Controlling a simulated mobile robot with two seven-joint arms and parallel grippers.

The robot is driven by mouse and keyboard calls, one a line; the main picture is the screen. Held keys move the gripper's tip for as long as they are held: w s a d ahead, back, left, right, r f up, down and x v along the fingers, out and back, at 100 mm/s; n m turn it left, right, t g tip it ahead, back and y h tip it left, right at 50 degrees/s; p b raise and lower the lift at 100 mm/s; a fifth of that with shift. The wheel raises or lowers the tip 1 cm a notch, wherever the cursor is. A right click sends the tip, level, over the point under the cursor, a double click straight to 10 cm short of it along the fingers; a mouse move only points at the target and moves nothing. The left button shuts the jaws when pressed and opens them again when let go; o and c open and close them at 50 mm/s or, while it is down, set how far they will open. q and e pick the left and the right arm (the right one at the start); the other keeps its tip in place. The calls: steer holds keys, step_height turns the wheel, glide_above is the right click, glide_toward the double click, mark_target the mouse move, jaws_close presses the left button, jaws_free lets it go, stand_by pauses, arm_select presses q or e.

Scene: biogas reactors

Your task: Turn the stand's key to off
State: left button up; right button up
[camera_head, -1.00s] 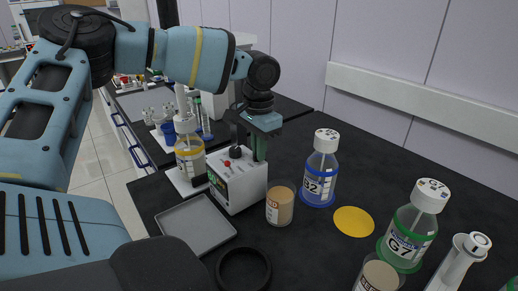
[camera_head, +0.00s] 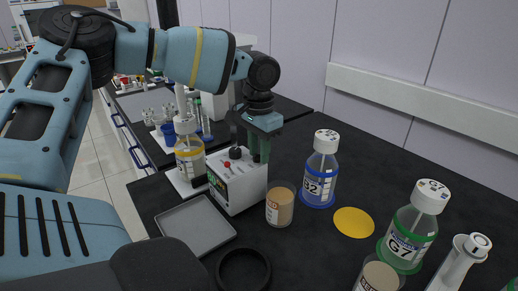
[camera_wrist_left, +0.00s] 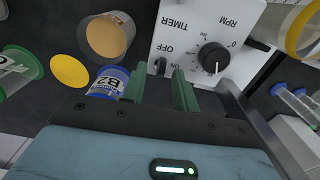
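The stand (camera_head: 240,186) is a white box with a small display, a red button and a black knob on top. In the left wrist view its top panel (camera_wrist_left: 190,20) reads TIMER, OFF, ON and RPM, with the black RPM knob (camera_wrist_left: 213,58) beside these marks. A small grey key (camera_wrist_left: 160,66) shows at the OFF and ON marks. My left gripper (camera_head: 259,158) points down at the stand's top, right of the black knob. In the wrist view its green fingers (camera_wrist_left: 159,82) are apart, with the key between their tips in the picture; contact is unclear. My right gripper is out of view.
A beige-filled beaker (camera_head: 280,206), blue bottle B2 (camera_head: 319,175) and yellow disc (camera_head: 353,222) lie right of the stand. An amber-banded bottle (camera_head: 190,160) stands behind it. A grey tray (camera_head: 197,226) and black ring (camera_head: 243,270) are in front. Green bottle G7 (camera_head: 405,240) is farther right.

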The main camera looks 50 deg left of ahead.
arm_select(q)
steer(key=shift+r, duration=3.9)
